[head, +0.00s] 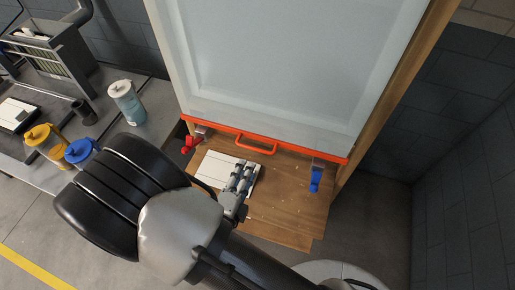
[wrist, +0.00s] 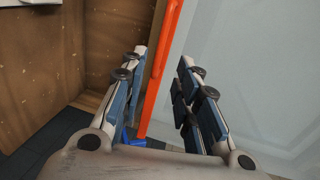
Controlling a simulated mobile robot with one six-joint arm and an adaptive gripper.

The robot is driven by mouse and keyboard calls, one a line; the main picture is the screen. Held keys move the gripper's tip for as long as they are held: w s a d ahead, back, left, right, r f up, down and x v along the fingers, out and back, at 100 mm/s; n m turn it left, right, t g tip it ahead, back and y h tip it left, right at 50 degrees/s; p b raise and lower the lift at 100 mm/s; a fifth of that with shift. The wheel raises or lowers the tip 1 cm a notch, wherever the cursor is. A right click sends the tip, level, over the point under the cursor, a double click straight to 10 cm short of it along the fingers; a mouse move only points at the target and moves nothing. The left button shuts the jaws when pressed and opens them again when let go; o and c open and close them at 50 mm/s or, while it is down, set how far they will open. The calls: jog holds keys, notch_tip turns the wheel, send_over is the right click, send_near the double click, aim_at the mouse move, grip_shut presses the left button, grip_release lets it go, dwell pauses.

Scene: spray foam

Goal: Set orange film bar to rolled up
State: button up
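The orange film bar (head: 300,148) runs along the lower edge of a pale translucent film (head: 290,60), which hangs down over a wooden frame. An orange handle (head: 256,149) sticks out from the bar. My gripper (head: 245,166) is just in front of and below the handle in the head view. In the wrist view my gripper (wrist: 160,68) is open, and the orange bar (wrist: 160,72) shows in the gap between its fingers. I cannot tell whether a finger touches the bar or handle.
A red clamp (head: 190,143) and a blue clamp (head: 316,180) sit at either side of the frame's lower part. A wooden board (head: 285,205) lies below. A bench (head: 155,125) with several bottles stands at left; a dark block wall (head: 465,190) is at right.

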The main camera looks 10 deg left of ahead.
aim_at(257, 149)
jog(key=b+x, duration=0.1)
jog(key=x, duration=0.9)
jog(key=shift+w, duration=0.25)
jog(key=shift+c, duration=0.6)
grip_shut()
